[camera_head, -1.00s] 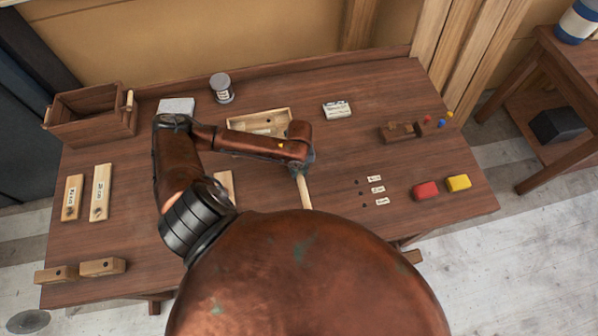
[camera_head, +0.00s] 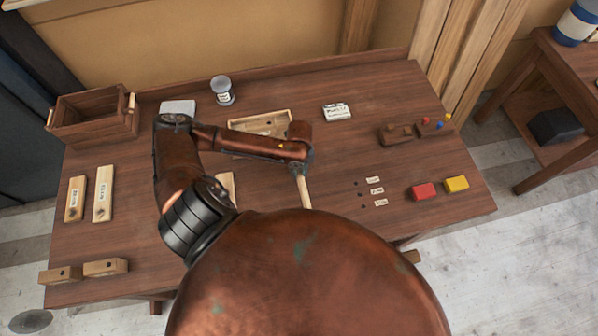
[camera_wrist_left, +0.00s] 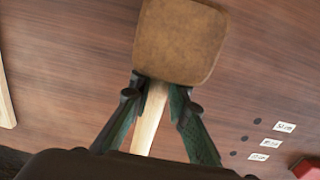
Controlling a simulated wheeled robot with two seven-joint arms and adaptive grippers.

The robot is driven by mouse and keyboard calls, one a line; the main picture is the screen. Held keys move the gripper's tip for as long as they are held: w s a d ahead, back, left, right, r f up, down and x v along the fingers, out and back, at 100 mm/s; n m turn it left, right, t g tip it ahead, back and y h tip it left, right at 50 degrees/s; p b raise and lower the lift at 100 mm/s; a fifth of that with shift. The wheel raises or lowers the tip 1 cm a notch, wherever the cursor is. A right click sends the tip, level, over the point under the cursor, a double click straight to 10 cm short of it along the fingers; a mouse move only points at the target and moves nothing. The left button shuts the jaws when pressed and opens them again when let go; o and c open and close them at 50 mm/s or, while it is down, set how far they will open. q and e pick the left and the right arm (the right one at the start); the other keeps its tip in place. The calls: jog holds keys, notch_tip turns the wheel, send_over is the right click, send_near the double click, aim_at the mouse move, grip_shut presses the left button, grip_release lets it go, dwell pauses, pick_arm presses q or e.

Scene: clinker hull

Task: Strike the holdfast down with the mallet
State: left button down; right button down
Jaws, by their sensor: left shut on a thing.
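My left gripper (camera_head: 301,168) is over the middle of the bench and also shows in the left wrist view (camera_wrist_left: 160,92). It is shut on the pale handle of the mallet (camera_wrist_left: 150,122), with a finger on each side. The mallet's squarish brown head (camera_wrist_left: 181,42) lies beyond the fingertips in that view. In the head view the pale handle (camera_head: 306,193) sticks out below the gripper toward me. I cannot make out a holdfast in either view; my arm covers part of the bench. My right gripper is not in view.
The bench (camera_head: 330,145) has three dark holes with labels (camera_head: 374,190) to the right. Red (camera_head: 423,191) and yellow (camera_head: 457,184) blocks lie beyond. A wooden tray (camera_head: 262,122) and open crate (camera_head: 97,120) are at the back. Marked boards (camera_head: 102,194) lie at left.

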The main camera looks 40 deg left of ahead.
pick_arm(q)
notch_tip(320, 180, up, 6)
jog(key=p, duration=0.6)
jog(key=shift+f, duration=0.1)
jog(key=shift+r+p, duration=0.4)
jog(key=shift+r, duration=0.75)
jog(key=c, duration=2.5)
grip_release()
grip_shut()
